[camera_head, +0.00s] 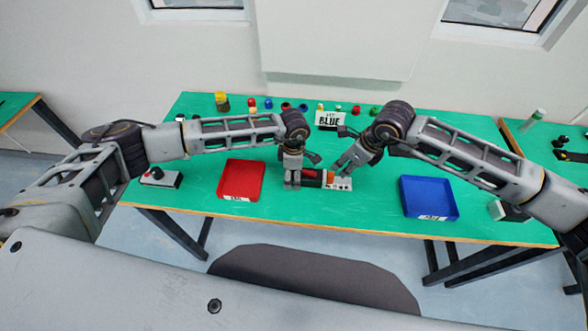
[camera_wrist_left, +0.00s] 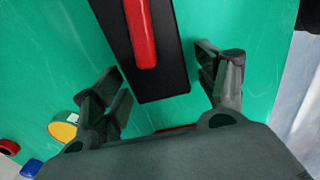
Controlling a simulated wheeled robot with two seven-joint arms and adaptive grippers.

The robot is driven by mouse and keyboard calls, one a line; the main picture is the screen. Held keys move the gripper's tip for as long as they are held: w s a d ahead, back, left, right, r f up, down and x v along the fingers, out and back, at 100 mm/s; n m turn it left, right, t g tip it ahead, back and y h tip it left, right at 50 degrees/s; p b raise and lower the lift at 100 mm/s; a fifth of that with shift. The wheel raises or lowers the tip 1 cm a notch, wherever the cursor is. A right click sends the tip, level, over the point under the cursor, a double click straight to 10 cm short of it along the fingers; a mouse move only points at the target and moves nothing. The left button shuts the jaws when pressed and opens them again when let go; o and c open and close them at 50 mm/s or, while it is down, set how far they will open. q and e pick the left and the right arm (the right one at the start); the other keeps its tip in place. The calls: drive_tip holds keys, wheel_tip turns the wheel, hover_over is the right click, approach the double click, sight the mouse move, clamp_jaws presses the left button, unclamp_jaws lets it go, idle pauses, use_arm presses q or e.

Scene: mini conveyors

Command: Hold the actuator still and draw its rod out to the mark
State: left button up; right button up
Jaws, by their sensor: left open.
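The actuator, a red body on a black base (camera_head: 312,174), sits on the green table at the middle, with a white and orange part (camera_head: 340,183) at its right end. In the left wrist view its red cylinder (camera_wrist_left: 141,35) lies along the black base (camera_wrist_left: 165,83). My left gripper (camera_head: 292,184) is open over the actuator's left end, fingers on either side of the base and apart from it; it also shows in the left wrist view (camera_wrist_left: 160,75). My right gripper (camera_head: 343,165) is down at the right end; its finger gap and any contact are unclear. The mark is not discernible.
A red tray (camera_head: 222,182) lies to the left and a blue tray (camera_head: 405,200) to the right. Several small coloured parts line the back edge.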

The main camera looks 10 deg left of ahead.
use_arm(q)
drive_tip(key=shift+f, duration=0.2)
drive_tip(key=shift+c, duration=0.5)
drive_tip(key=c, duration=1.3)
drive_tip(key=shift+c, duration=0.2)
